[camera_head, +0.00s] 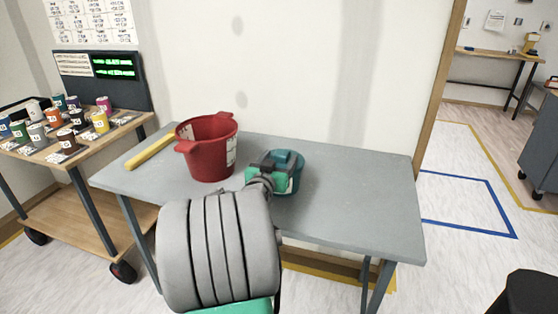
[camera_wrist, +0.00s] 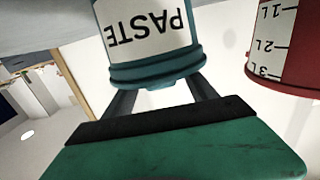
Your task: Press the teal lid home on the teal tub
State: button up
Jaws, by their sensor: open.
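The teal tub (camera_head: 293,184) stands on the grey table, right of the red bucket. In the wrist view the tub (camera_wrist: 150,30) appears upside down, with a white label reading PASTE. The teal lid (camera_head: 292,157) is on its top; in the wrist view it looks like a broad teal rim (camera_wrist: 158,72). I cannot tell whether it sits fully down. My gripper (camera_head: 268,166) is at the tub's top, on its left side in the head view. In the wrist view my gripper (camera_wrist: 162,92) is open, its two fingers spread close to the lid. Their tips are partly hidden.
A red bucket (camera_head: 207,150) with a measuring scale stands close left of the tub. A yellow roll (camera_head: 150,151) lies at the left of the grey table (camera_head: 350,200). The table's right side is clear. A wooden cart (camera_head: 60,205) with several small cans stands at left.

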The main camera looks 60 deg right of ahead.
jog(key=s+a, duration=0.1)
jog(key=a, duration=0.6)
jog(key=shift+a+r, duration=0.15)
jog(key=shift+a, duration=0.2)
